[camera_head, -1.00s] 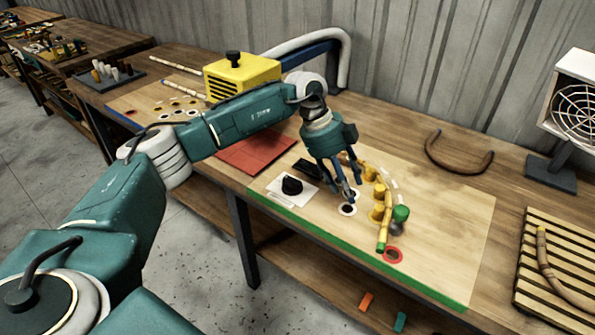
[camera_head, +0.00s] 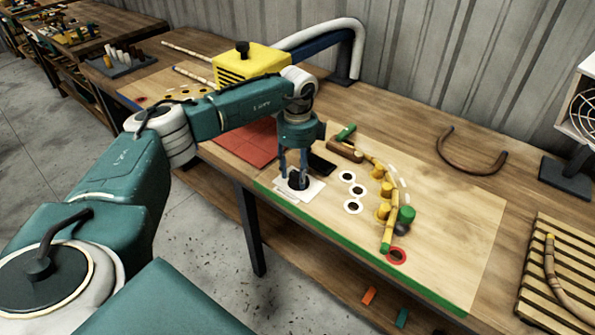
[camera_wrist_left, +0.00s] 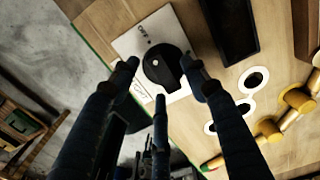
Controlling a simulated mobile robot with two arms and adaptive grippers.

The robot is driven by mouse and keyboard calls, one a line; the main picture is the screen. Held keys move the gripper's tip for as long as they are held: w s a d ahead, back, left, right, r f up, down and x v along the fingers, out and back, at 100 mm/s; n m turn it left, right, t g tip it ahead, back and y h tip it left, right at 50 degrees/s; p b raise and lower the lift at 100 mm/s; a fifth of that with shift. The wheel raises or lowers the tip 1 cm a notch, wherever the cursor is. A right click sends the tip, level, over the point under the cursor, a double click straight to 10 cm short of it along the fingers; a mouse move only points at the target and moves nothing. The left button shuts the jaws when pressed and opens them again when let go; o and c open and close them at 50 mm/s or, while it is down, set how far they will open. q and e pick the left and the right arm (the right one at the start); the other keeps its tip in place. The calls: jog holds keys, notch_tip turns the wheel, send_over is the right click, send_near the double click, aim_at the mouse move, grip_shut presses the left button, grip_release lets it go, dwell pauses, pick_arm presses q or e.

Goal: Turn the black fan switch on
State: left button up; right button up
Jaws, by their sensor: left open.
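The black fan switch (camera_wrist_left: 163,66) is a round knob on a white plate (camera_wrist_left: 143,34) at the front edge of the bending board. In the head view my left gripper hides most of the knob, and the white plate (camera_head: 311,190) shows around it. My left gripper (camera_head: 297,184) points down right over the knob. In the left wrist view the open fingers of my left gripper (camera_wrist_left: 160,75) stand on either side of the knob, with a third finger below. Contact cannot be told. The fan (camera_head: 585,115) is partly cut off at the right edge. My right gripper is not in view.
A black tray (camera_head: 320,163) lies just behind the plate. White-ringed holes (camera_head: 352,190), yellow pegs (camera_head: 384,211) and a bent rattan pole (camera_head: 390,232) are to the right. A red mat (camera_head: 245,148) and yellow box (camera_head: 252,66) are to the left.

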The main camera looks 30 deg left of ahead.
pick_arm(q)
jog(key=shift+f, duration=0.45)
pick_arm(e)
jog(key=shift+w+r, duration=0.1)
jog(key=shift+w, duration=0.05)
pick_arm(q)
jog(key=shift+c, duration=0.5)
grip_shut()
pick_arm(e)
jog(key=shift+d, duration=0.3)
